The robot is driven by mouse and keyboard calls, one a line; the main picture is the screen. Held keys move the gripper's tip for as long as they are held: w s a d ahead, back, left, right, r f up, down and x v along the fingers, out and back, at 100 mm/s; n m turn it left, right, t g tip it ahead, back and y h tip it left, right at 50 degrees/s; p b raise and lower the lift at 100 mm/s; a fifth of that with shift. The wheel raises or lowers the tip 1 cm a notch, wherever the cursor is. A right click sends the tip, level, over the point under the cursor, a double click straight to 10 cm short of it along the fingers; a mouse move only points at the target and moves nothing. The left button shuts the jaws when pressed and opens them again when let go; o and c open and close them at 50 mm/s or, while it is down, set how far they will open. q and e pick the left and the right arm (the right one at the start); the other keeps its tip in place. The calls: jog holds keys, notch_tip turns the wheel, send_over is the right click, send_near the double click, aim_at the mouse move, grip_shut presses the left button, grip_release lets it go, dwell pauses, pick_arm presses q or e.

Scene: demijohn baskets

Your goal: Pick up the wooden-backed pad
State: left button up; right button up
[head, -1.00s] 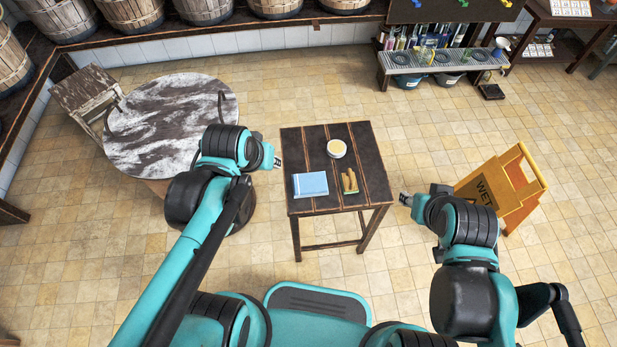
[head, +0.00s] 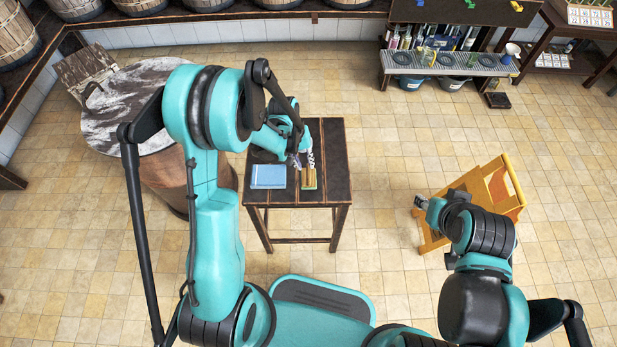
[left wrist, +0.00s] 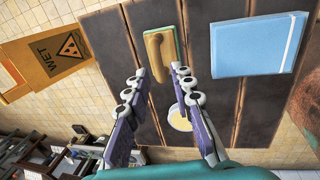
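The wooden-backed pad (head: 309,180) lies on the small dark wooden table (head: 334,186), to the right of a light blue folded item. In the left wrist view the pad (left wrist: 158,50) shows a brown wooden back with a grip and a green rim. My left gripper (head: 302,160) is over the table at the pad's far end. In the left wrist view its two fingers (left wrist: 159,72) are spread with a gap between them, in line with the pad's end and empty. My right gripper (head: 419,202) is off to the right of the table, too small to read.
The light blue item (head: 269,175) lies beside the pad. A white dish with pale yellow contents (left wrist: 180,118) shows between the left fingers' bases; my arm hides it in the head view. A yellow wet-floor sign (head: 485,190) stands on the floor to the right.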

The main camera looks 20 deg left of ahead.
aim_at(308, 170)
pick_arm(q)
jog(key=f+b, duration=0.1)
jog(key=f, duration=0.1)
jog(key=d+f+b, duration=0.1)
jog(key=f, duration=0.3)
jog(key=shift+w+d+b, duration=0.2)
jog(key=shift+w+b, duration=0.05)
jog(key=shift+b, duration=0.15)
jog(key=shift+r, duration=0.15)
grip_shut()
